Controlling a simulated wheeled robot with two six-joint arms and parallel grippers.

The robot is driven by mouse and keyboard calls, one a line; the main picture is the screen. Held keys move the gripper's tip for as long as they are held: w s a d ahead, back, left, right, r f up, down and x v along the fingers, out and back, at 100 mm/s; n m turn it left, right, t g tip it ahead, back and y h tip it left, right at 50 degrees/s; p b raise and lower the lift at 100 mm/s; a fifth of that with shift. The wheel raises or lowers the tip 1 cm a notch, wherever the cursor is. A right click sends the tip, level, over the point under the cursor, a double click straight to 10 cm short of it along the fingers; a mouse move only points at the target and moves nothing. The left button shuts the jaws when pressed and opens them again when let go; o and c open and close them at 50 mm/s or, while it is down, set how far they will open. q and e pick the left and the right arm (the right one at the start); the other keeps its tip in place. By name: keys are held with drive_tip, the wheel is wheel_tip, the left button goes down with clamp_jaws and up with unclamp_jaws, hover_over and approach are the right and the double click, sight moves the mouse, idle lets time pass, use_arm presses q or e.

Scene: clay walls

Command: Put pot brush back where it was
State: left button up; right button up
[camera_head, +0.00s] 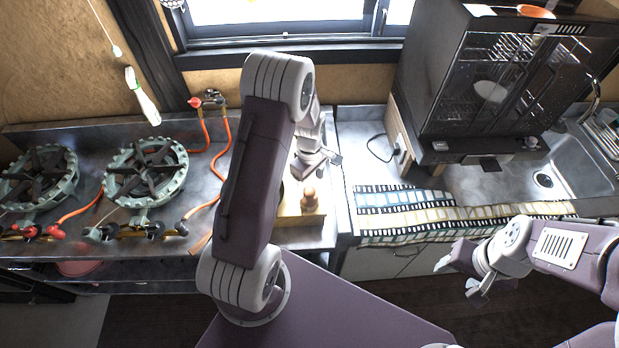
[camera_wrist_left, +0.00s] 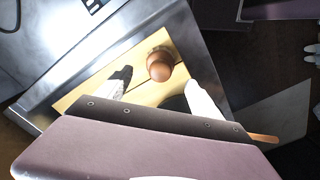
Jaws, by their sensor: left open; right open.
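A small round wooden knob (camera_head: 309,199), which looks like the top of the pot brush, stands on a yellow wooden board (camera_head: 290,219) on the metal counter. Its lower part and any bristles are not clear. My left gripper (camera_head: 318,165) is open and empty just behind and above it. In the left wrist view the knob (camera_wrist_left: 160,64) shows between and slightly beyond the open fingers (camera_wrist_left: 160,88), apart from both. The board (camera_wrist_left: 146,90) lies beneath. My right gripper (camera_head: 460,279) is open and empty at the right, in front of the counter.
Two gas burners (camera_head: 146,172) with orange hoses (camera_head: 223,140) fill the left counter. A white and green object (camera_head: 142,96) hangs on the wall. A film-strip patterned cloth (camera_head: 405,210) lies right of the board. A dark glass cabinet (camera_head: 497,85) and sink (camera_head: 565,170) are further right.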

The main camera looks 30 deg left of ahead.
use_arm(q)
wheel_tip(320, 180, up, 4)
drive_tip(key=shift+f, duration=0.1)
drive_tip(key=shift+s+d, duration=0.15)
drive_tip(key=s+d+r+m+b, duration=0.1)
drive_tip(key=s+d+m+b, duration=0.1)
drive_tip(key=s+m, duration=0.4)
drive_tip(key=s+d+r+m+t+b, duration=0.1)
drive_tip(key=s+d+r+m, duration=0.1)
drive_tip(key=s+d+m, duration=0.3)
drive_tip(key=s+m, duration=0.1)
drive_tip(key=m, duration=0.3)
drive_tip(key=shift+s+b, duration=0.2)
drive_tip(key=shift+b, duration=0.15)
drive_tip(key=shift+d, duration=0.1)
